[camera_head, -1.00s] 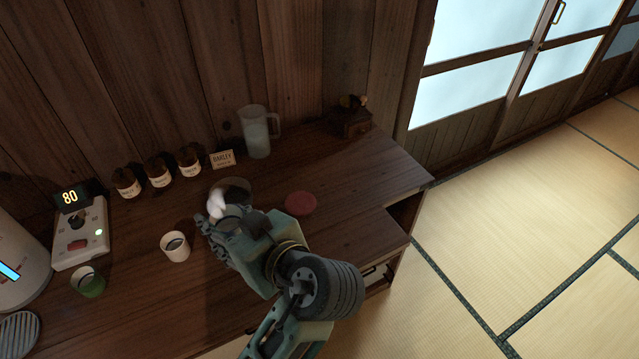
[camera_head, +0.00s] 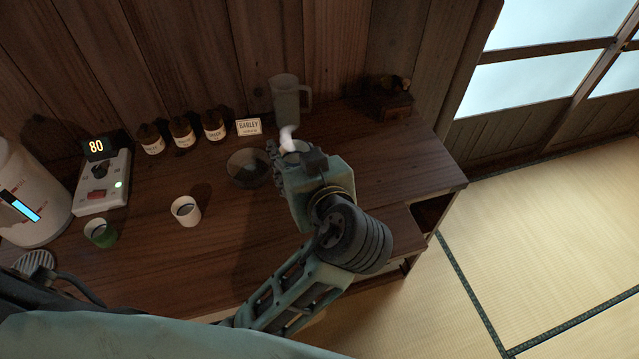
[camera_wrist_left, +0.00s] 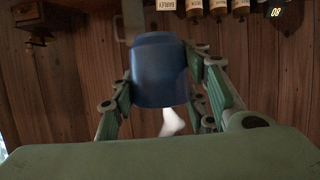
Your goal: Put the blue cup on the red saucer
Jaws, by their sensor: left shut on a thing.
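The blue cup (camera_wrist_left: 160,72) is held between the fingers of my left gripper in the left wrist view. In the head view my left gripper (camera_head: 283,160) is over the counter, right of the dark round bowl, and hides most of the cup. A white wisp (camera_head: 288,138), apparently steam, shows at the cup and also in the left wrist view (camera_wrist_left: 172,122). The red saucer cannot be seen now; my left gripper and arm cover that part of the counter. My right gripper is not in view.
The wooden counter (camera_head: 150,265) holds a dark bowl (camera_head: 248,168), a white cup (camera_head: 186,211), a green cup (camera_head: 100,233), a clear pitcher (camera_head: 287,98), small jars (camera_head: 182,132), a barley sign (camera_head: 248,127), a control box (camera_head: 103,185) and a wooden grinder (camera_head: 389,98).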

